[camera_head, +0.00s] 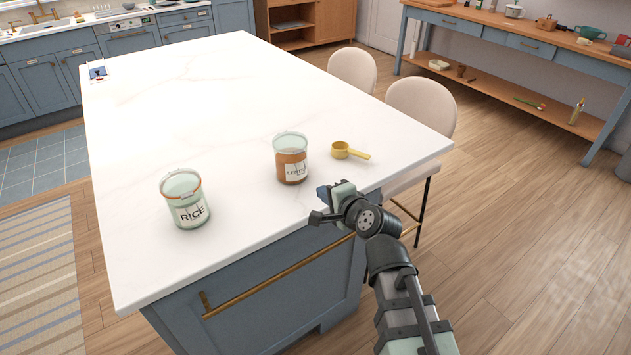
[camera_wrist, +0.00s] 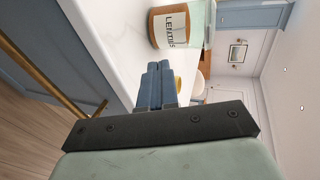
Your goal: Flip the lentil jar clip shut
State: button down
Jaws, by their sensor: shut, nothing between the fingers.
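The lentil jar (camera_head: 291,160) stands upright on the white island top, with orange-brown contents, a white label and a pale glass lid. In the wrist view the lentil jar (camera_wrist: 172,27) is at the top centre, its label turned sideways and its top partly cut off. I cannot make out the clip or its position in either view. My gripper (camera_head: 325,192) is at the island's front edge, in front of and to the right of the jar, apart from it. In the wrist view its blue fingers (camera_wrist: 157,84) are together and empty.
A rice jar (camera_head: 186,200) stands to the left on the island (camera_head: 190,80). A yellow measuring scoop (camera_head: 348,151) lies right of the lentil jar. Two pale stools (camera_head: 421,105) stand at the right side. A brass rail (camera_head: 280,285) runs along the island front.

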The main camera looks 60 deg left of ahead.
jog(key=shift+s+d, duration=0.2)
jog(key=shift+d, duration=2.25)
